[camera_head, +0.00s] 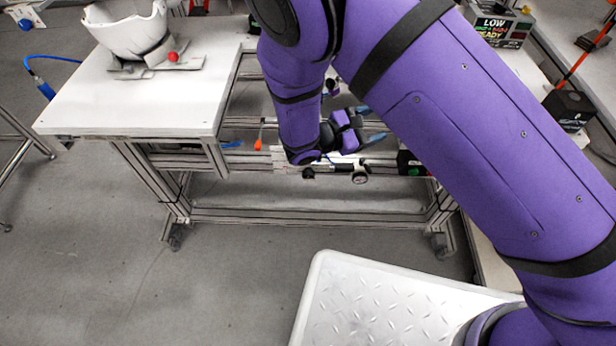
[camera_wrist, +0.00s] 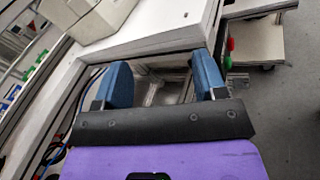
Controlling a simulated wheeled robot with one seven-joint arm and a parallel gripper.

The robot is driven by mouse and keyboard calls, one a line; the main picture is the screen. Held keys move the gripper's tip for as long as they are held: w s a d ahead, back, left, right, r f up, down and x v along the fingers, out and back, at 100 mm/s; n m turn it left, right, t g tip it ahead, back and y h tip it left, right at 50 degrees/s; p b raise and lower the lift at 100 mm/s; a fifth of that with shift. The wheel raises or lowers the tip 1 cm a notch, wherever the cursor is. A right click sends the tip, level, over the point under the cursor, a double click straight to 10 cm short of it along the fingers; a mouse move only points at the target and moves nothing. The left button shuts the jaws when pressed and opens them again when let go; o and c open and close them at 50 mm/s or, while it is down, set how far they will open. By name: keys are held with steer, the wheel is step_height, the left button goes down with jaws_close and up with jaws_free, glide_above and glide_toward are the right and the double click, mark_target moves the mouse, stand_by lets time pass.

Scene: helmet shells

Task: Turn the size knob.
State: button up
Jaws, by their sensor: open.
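A white helmet shell (camera_head: 128,30) sits on a grey stand (camera_head: 150,66) near the back of the white table at the left. A small round red knob (camera_head: 172,57) shows at the front of the stand, below the shell. My gripper (camera_head: 371,123) is well to the right of the knob, past the right side of the white tabletop and above the table's metal frame. In the wrist view its two blue fingers (camera_wrist: 163,82) stand wide apart with nothing between them. The knob and the shell cannot be made out in the wrist view.
The white tabletop (camera_head: 120,105) is bare in front of the stand. A blue cable (camera_head: 52,60) hangs at its left edge. A dark box (camera_head: 568,108) stands at the far right.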

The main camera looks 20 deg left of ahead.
steer(key=s+a+f+n+t+y, duration=0.3)
steer(key=a+f+n+t, duration=0.15)
steer(key=f, duration=0.25)
steer(key=s+a+f+n+t+y, duration=0.3)
steer(key=a+f+n+t+y, duration=0.15)
steer(key=f+n, duration=0.2)
steer(key=n+t+y, duration=0.2)
steer(key=n+y, duration=0.7)
steer(key=y, duration=0.3)
glide_toward(308, 178)
steer(key=x, duration=1)
steer(key=shift+r, duration=0.15)
steer(key=shift+c, duration=0.2)
steer(key=shift+s, duration=0.1)
steer(key=c, duration=0.9)
